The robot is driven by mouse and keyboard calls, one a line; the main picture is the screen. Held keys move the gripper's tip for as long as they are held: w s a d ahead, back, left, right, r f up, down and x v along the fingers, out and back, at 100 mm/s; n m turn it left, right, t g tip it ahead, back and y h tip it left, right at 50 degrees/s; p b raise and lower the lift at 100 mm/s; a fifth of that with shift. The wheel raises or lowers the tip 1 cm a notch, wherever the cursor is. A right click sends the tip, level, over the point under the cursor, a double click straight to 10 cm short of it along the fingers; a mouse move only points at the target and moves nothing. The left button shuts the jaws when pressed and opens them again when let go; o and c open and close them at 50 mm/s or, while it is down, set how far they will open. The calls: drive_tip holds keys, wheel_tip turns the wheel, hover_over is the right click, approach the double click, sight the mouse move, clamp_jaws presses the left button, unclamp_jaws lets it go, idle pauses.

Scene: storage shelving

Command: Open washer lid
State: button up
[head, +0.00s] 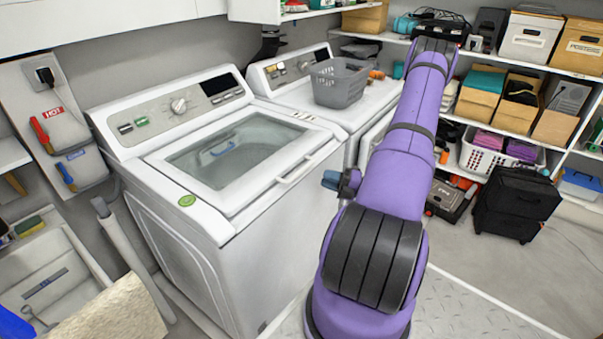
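The white top-load washer (240,255) stands left of the middle in the head view. Its lid (232,150) has a white frame and a glass pane and lies flat and shut on the washer top. A white handle bar (308,166) runs along the lid's right front edge. A blue item shows dimly through the glass. My purple arm stands to the right of the washer. A small blue and dark piece that looks like my gripper (340,182) sticks out on the arm's left side, right of the lid handle. The arm hides most of it, so its opening cannot be seen.
A second white machine (300,95) stands behind the washer, with a grey basket (339,83) on top. A sink (45,265) is at the left. Shelves with boxes (530,38) and a black case (517,203) are at the right. Floor is clear at lower right.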

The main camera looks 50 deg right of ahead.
sight(300, 171)
drive_tip(key=x, duration=0.9)
drive_tip(key=shift+w+a+r, duration=0.1)
drive_tip(key=shift+w+a, duration=0.1)
drive_tip(key=shift+c, duration=0.4)
clamp_jaws()
